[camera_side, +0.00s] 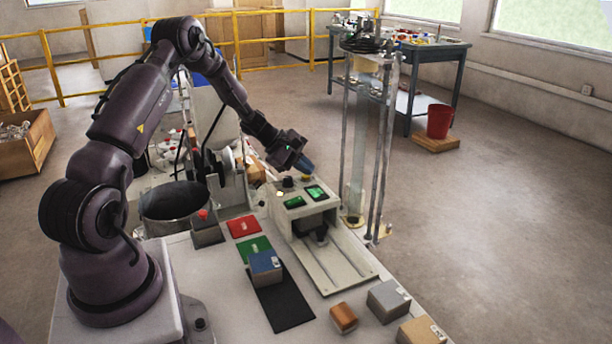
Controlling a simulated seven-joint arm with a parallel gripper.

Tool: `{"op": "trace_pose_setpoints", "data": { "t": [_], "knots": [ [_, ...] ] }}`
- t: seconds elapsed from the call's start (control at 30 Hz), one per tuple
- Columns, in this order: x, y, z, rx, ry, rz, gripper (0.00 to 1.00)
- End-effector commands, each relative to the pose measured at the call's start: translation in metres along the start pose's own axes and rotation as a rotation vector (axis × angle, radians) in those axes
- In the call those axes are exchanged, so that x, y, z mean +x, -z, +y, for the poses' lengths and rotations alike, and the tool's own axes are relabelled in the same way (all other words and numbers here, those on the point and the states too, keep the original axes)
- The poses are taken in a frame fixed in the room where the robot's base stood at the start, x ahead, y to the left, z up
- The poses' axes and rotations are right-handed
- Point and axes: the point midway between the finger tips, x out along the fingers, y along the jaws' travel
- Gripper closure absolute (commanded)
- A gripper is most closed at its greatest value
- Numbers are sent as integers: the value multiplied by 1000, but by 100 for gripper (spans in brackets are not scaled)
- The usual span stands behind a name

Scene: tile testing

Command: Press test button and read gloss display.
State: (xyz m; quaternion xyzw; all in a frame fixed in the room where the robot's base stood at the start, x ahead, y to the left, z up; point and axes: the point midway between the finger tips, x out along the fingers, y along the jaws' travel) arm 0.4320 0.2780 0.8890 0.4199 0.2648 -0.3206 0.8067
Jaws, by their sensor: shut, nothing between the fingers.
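The test machine (330,268) is a pale housing with two small lit green displays (294,202) on its sloped top; their writing is too small to read. A dark round knob or button (288,181) and a small pale yellow light (279,194) are on the same top. My gripper (306,167) is shut and empty, tilted down just above the back of this panel. I cannot tell whether its tips touch anything. A separate red button (203,214) sits on a grey box left of the machine.
Red (243,227) and green (254,248) pads lie left of the machine. A blue-topped block (265,267) stands on a black mat (285,308). Brown (343,318), grey (388,300) and tan (422,332) blocks stand at the front. A tall clear column (357,150) rises close to the right of my gripper.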

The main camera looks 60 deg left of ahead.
Motion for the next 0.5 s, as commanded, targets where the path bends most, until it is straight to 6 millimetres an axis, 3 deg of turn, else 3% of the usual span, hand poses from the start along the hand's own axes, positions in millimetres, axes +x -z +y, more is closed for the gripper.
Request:
{"op": "trace_pose_setpoints", "data": {
  "t": [0.5],
  "knots": [
    [-10,-7,7,0,1,0,100]
  ]
}}
